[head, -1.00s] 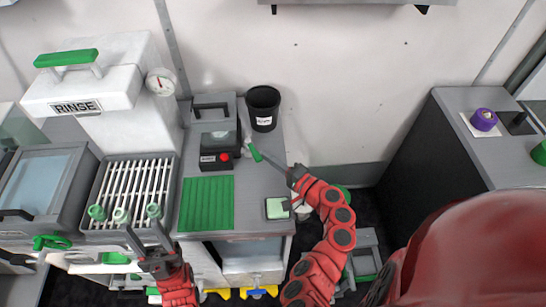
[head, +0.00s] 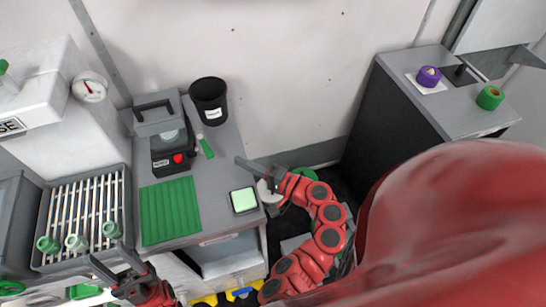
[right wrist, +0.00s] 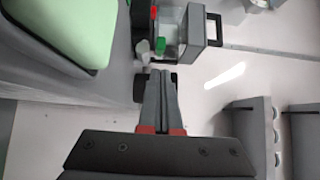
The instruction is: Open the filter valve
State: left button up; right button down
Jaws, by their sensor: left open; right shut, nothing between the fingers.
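No part is plainly marked as the filter valve. Candidates in the head view are a blue handle (head: 240,293) between yellow parts (head: 206,300) low under the counter, and a green wheel (head: 10,288) at the lower left edge. My left gripper (head: 108,256) is open and empty, in front of the slatted rack, left of the blue handle.
On the counter (head: 215,215) are a green ribbed mat (head: 170,210), a pale green pad (head: 243,200), a green-handled tool (head: 206,147), a black bin (head: 209,100) and a device with a red button (head: 172,153). Green fittings (head: 77,243) stand at the slatted rack's front.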

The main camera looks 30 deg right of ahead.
jog(key=b+v, duration=0.2)
jog(key=v, duration=0.8)
jog(key=n+g+y+b, duration=0.3)
jog(key=y+b, duration=0.1)
jog(key=b, duration=0.3)
send_near(205, 146)
jog(key=shift+w+d+f, duration=0.1)
jog(key=shift+w+d, duration=0.05)
jog(key=shift+w, duration=0.45)
jog(key=shift+w+d+f, duration=0.1)
jog(key=shift+w+d, duration=0.1)
jog(key=shift+w, duration=0.45)
jog(key=a+p, duration=0.1)
jog(key=a, duration=0.2)
jog(key=shift+a, duration=0.15)
jog(key=shift+a+h, duration=0.3)
